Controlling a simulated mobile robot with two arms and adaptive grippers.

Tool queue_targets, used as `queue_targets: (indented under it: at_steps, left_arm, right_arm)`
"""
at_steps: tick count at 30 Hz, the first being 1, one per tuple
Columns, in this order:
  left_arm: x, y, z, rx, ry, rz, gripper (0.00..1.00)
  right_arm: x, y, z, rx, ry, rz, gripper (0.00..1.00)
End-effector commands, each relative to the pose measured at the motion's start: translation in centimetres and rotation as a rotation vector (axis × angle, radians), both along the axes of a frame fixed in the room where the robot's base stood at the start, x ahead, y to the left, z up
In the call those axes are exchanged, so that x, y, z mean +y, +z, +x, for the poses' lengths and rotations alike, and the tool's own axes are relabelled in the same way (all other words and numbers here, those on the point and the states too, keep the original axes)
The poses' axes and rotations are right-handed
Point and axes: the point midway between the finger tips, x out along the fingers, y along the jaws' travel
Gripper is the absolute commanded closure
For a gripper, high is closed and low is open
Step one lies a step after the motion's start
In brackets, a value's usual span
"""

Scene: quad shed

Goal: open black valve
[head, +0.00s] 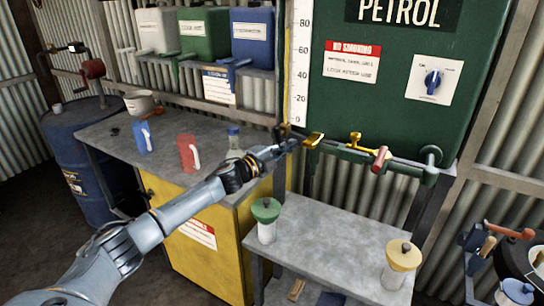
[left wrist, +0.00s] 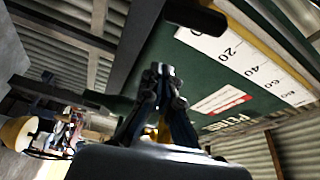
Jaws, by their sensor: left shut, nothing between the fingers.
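The green petrol tank (head: 395,75) has a row of valves along the pipe below it. A small black part (head: 283,130), apparently the black valve's handle, shows at the left end of this row, partly hidden by my left gripper. My left gripper (head: 291,146) is shut and empty, its tips close to that part; I cannot tell if they touch. In the left wrist view the shut fingers (left wrist: 161,72) point toward the tank's green underside (left wrist: 150,60). A dark rounded handle-like piece (left wrist: 197,17) lies beyond them, up and right. My right gripper is not in view.
Brass valve handles (head: 314,140) (head: 355,141) and a red handle (head: 380,158) sit along the pipe to the right. Below is a grey bench (head: 325,240) with a green-lidded jar (head: 267,222) and a yellow-lidded jar (head: 399,268).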

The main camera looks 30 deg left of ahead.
Motion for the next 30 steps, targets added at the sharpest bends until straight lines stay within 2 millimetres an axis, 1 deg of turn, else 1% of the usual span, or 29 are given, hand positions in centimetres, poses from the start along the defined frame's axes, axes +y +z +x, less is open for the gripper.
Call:
queue_targets:
  at_steps: [1,5,7,10,15,18,21,25,30]
  left_arm:
    - [0.7,-0.7,-1.0,0.003,0.003,0.004,1.0]
    - [1.5,-1.0,-3.2,0.004,0.003,0.006,1.0]
    - [1.9,-1.1,-4.4,0.004,0.003,0.006,1.0]
    - [2.6,-1.3,-6.1,0.004,0.003,0.005,1.0]
    - [3.2,-1.2,-8.1,0.004,0.002,0.002,1.0]
    - [3.4,-1.0,-8.6,0.003,0.002,0.001,1.0]
    - [3.5,-1.0,-8.8,0.002,0.003,0.002,1.0]
    - [3.5,-0.9,-8.8,0.002,0.003,0.001,1.0]
    - [3.5,-0.9,-8.7,0.002,0.003,0.002,1.0]
  right_arm:
    - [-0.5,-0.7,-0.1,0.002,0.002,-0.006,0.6]
    - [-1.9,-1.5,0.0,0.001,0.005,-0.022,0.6]
    - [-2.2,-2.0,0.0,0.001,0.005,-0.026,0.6]
    - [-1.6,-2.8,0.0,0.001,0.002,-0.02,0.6]
    - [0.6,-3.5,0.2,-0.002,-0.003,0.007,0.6]
    - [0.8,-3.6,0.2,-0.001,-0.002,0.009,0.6]
    - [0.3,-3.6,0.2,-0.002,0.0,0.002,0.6]
    - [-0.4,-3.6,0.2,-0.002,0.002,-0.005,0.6]
    - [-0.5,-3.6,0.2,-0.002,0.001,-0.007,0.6]
